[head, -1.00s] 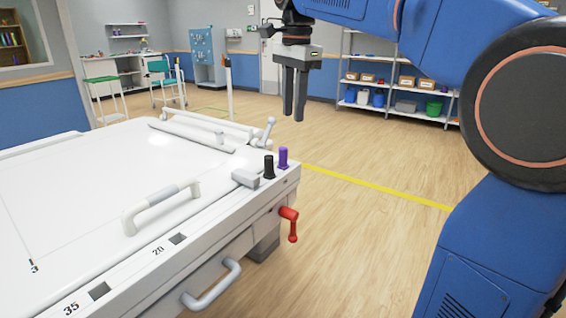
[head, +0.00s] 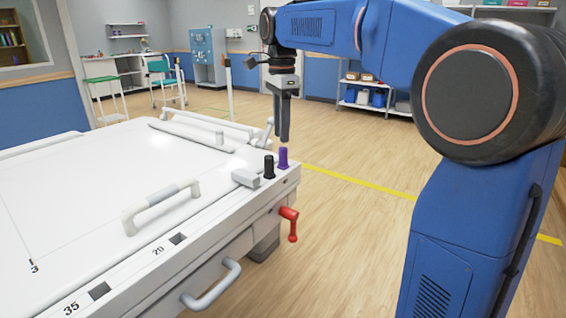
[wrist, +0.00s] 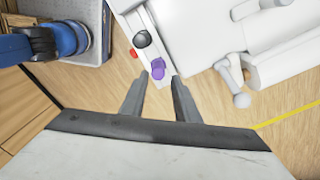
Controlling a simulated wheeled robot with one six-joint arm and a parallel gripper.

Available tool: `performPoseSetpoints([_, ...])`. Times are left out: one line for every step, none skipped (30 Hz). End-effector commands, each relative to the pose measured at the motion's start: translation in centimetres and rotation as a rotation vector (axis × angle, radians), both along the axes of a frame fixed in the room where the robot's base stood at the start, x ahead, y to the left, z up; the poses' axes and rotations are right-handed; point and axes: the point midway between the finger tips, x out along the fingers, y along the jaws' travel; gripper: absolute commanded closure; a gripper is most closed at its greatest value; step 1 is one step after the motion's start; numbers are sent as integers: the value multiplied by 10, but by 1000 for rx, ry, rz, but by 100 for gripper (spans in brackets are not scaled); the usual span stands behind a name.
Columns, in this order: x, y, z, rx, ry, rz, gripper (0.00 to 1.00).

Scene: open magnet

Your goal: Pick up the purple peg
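The purple peg (head: 283,157) stands upright near the right corner of the white table-like unit (head: 80,200). A black peg (head: 269,167) stands just left of it. My gripper (head: 283,139) points down, with its fingertips just above the purple peg in the head view. In the wrist view, my gripper (wrist: 155,95) has its two fingers apart with nothing between them. There the purple peg (wrist: 158,69) shows just beyond the fingertips, and the black peg (wrist: 143,39) stands behind it.
A grey block (head: 245,178) lies left of the pegs. A grey lever (head: 268,131) stands behind them. A red crank handle (head: 290,222) hangs on the unit's side below. A curved white handle (head: 160,202) rises from the top. Open floor lies to the right.

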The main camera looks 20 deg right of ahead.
Motion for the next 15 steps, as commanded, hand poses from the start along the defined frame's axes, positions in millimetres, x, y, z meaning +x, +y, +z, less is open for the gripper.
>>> performPoseSetpoints([-1, 0, -8, 0, 1, 0, 71])
performPoseSetpoints([-1, 0, -11, 0, 1, 0, 71])
performPoseSetpoints([0, 0, -16, 0, 1, 0, 71])
performPoseSetpoints([0, 0, -18, 0, 0, 0, 71])
performPoseSetpoints([0, 0, -21, 0, 0, 0, 71])
performPoseSetpoints([0, 0, -23, 0, 0, 0, 71])
performPoseSetpoints([0, 0, -24, 0, 0, 0, 71])
performPoseSetpoints([0, 0, -25, 0, 0, 0, 71])
performPoseSetpoints([0, -1, -27, 0, 0, 0, 71])
performPoseSetpoints([-1, -1, -29, 0, 0, 0, 71])
performPoseSetpoints([-1, -1, -31, 0, 0, 0, 71])
performPoseSetpoints([-1, -2, -35, 0, 0, 0, 71])
performPoseSetpoints([-2, -3, -39, 0, 1, 0, 71])
performPoseSetpoints([-2, -4, -43, 0, 1, 0, 71])
performPoseSetpoints([-3, -5, -49, 0, 2, 0, 71])
